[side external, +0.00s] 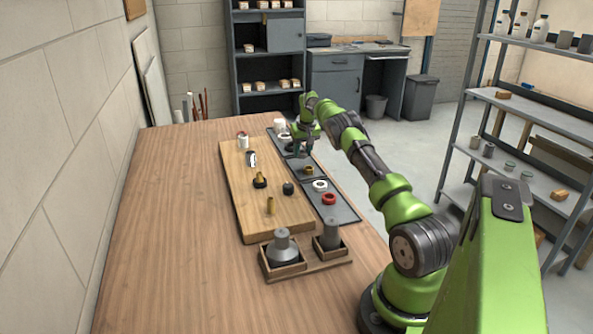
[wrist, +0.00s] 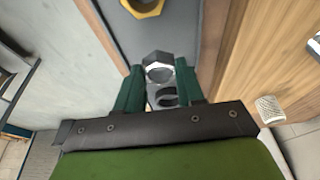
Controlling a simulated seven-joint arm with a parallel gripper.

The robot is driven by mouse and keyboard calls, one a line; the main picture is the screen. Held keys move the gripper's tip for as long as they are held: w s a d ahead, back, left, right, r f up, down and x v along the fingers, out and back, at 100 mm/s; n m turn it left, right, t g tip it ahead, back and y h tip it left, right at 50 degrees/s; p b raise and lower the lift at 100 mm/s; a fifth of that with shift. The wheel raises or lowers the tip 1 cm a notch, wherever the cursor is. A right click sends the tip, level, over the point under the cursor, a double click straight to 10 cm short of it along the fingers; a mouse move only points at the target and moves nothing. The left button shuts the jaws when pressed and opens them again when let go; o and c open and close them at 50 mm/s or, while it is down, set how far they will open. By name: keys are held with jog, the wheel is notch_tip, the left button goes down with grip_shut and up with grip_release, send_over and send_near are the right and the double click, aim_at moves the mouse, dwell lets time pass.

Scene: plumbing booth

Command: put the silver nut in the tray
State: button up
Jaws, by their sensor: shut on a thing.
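The silver nut (wrist: 158,67) is between the dark green fingers of my gripper (wrist: 159,84) in the wrist view, and the fingers are shut on it. In the side external view my gripper (side external: 301,147) is low over the far part of the dark tray (side external: 343,215); the nut cannot be made out there. The tray's grey floor also shows in the wrist view (wrist: 186,30). I cannot tell whether the nut touches the tray.
A brass nut (side external: 308,169) lies in the tray's middle section. A white ring (side external: 320,185) and a red ring (side external: 329,198) lie in the near section. A wooden board (side external: 240,205) with several fittings lies left of the tray. Wooden holders (side external: 285,269) with grey fittings stand in front.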

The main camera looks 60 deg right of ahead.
jog(key=shift+f, duration=1.25)
jog(key=shift+f, duration=0.1)
jog(key=o, duration=1)
jog(key=shift+f, duration=0.1)
jog(key=shift+o, duration=0.2)
